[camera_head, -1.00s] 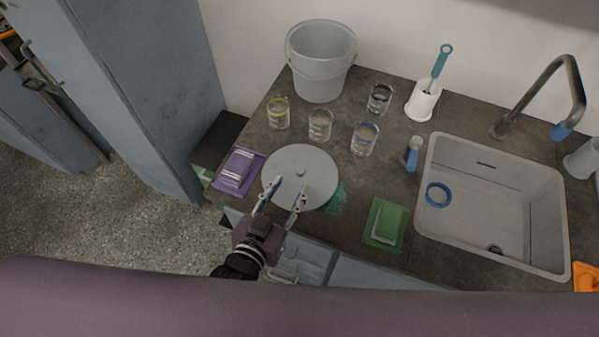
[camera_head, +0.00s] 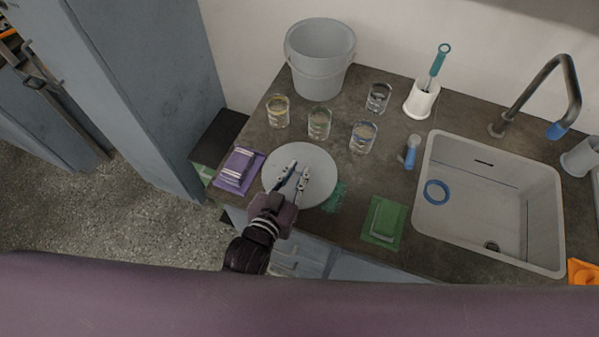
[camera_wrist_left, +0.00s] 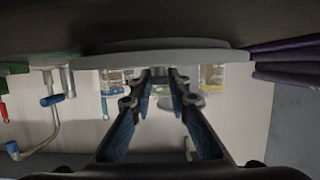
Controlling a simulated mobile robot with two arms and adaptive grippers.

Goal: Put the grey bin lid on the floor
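The grey bin lid (camera_head: 322,192), a flat round disc, lies on the counter near its front edge. Its rim shows edge-on in the left wrist view (camera_wrist_left: 215,54). My left gripper (camera_head: 298,168) is over the lid's middle, its two fingers apart. The fingertips (camera_wrist_left: 160,76) are close to the lid's face around the spot of its small knob. The knob is largely hidden by the fingers, and I cannot make out firm contact. My right gripper is not in view.
The grey bin (camera_head: 320,60) stands at the back. Several glass beakers (camera_head: 319,123) stand behind the lid. Purple packets (camera_head: 237,170) lie left of it, a green sponge (camera_head: 384,219) right, then the sink (camera_head: 480,225). Speckled floor (camera_head: 130,220) is clear at left.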

